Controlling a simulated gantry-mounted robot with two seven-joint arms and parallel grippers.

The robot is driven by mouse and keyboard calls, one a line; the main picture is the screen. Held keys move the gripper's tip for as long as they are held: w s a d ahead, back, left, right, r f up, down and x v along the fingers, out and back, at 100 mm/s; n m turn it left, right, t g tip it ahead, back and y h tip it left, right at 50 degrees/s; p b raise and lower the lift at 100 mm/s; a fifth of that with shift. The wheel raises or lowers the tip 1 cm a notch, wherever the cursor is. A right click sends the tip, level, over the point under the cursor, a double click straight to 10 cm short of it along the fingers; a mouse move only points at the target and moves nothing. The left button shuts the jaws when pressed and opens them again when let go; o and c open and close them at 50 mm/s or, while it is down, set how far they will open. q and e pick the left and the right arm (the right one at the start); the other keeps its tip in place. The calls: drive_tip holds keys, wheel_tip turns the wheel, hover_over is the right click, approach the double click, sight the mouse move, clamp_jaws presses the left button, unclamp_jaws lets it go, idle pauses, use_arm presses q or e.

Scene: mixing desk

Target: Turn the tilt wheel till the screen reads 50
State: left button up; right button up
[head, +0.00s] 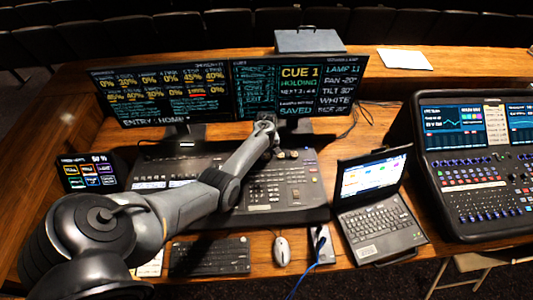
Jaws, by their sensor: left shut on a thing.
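The lighting desk (300,187) stands in the middle of the table, with a row of small round wheels (291,155) near its back edge. My left arm reaches across the desk from the lower left. My left gripper (274,141) is at the back of the desk, by these wheels, and is shut on one, which appears to be the tilt wheel. The fingers and that wheel are small and largely hidden. The right monitor (300,88) shows CUE 1, HOLDING and a tilt line that seems to read 30. My right gripper is not in view.
A left monitor (160,93) stands beside the right one. A small touch screen (88,172) is at the left. A keyboard (210,257), a mouse (281,250) and an open laptop (380,220) are in front and to the right. A sound console (485,180) fills the right side.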

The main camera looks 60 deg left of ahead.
use_arm(q)
drive_tip(key=m+p, duration=0.1)
drive_tip(key=m, duration=0.2)
drive_tip(key=shift+r+p, duration=0.1)
drive_tip(key=shift+p, duration=0.2)
drive_tip(key=m+p, duration=0.1)
drive_tip(key=m, duration=0.3)
drive_tip(key=shift+m, duration=0.3)
idle(0.4)
drive_tip(key=o, duration=0.8)
drive_tip(key=shift+c, duration=0.2)
